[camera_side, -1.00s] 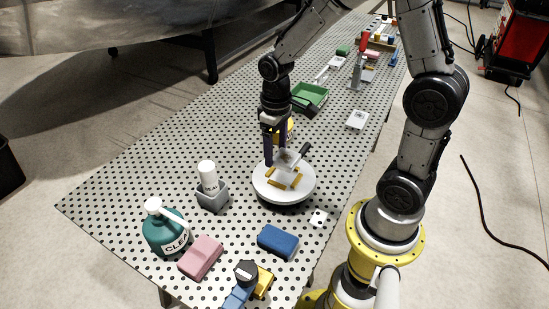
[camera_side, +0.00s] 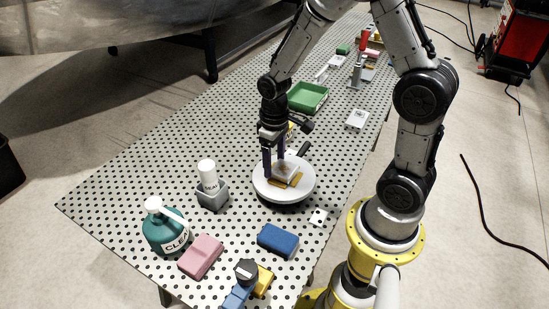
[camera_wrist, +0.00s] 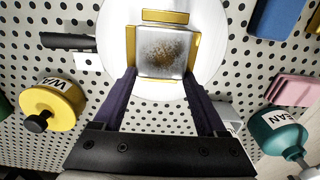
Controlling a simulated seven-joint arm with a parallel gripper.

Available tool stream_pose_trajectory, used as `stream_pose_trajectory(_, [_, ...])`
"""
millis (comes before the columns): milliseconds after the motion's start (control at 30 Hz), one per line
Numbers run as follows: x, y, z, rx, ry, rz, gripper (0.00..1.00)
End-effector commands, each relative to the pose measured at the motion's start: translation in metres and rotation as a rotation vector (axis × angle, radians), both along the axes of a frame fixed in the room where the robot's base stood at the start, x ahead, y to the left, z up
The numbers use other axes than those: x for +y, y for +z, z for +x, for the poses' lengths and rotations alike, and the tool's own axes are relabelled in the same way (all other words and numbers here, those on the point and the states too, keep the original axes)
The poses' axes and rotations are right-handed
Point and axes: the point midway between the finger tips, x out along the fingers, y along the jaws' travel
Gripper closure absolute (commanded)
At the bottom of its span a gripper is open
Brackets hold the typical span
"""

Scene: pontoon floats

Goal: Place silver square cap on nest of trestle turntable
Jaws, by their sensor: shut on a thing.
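The silver square cap (camera_side: 286,170) has a brownish, speckled top in the wrist view (camera_wrist: 163,50). My gripper (camera_wrist: 160,74) is shut on it, one dark finger at each side near its lower edge. The cap lies over the nest of gold strips (camera_wrist: 164,16) on the white round turntable (camera_side: 300,190). Gold strips show along its far, left and right sides in the wrist view. I cannot tell whether the cap rests on the nest or hangs just above it. In the side view, my gripper (camera_side: 273,168) comes down from above, and its fingers partly hide the cap.
A black handle (camera_wrist: 68,41) sticks out from the turntable. A yellow wax tin (camera_wrist: 54,104) stands nearby. Blue (camera_side: 278,240) and pink blocks (camera_side: 201,256), a teal bottle (camera_side: 165,229) and a white bottle in a grey holder (camera_side: 212,193) stand around. A green tray (camera_side: 308,97) is farther back.

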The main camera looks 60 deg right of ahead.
Motion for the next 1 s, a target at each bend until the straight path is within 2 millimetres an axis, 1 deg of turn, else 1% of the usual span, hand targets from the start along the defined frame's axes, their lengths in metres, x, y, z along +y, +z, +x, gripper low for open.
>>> stream_pose_trajectory(133, [0.0, -0.001, 0.0, -0.001, 0.0, 0.0, 1.0])
stream_pose_trajectory(167, [0.0, -0.002, 0.0, 0.0, 0.0, 0.0, 0.2])
stream_pose_trajectory(200, [0.0, -0.002, 0.0, 0.0, 0.0, 0.0, 0.13])
stream_pose_trajectory(267, [0.0, -0.002, 0.0, 0.0, 0.0, 0.0, 0.02])
stream_pose_trajectory(300, [0.0, -0.002, 0.0, 0.0, 0.0, 0.0, 0.0])
stream_pose_trajectory(533, [0.0, -0.001, 0.0, 0.0, 0.0, 0.0, 0.0])
stream_pose_trajectory(667, [0.0, 0.009, 0.0, -0.002, 0.0, 0.0, 0.0])
stream_pose_trajectory(767, [0.0, 0.024, 0.001, -0.006, 0.0, -0.001, 0.0])
stream_pose_trajectory(1000, [0.0, 0.076, 0.001, -0.006, 0.0, -0.001, 0.0])
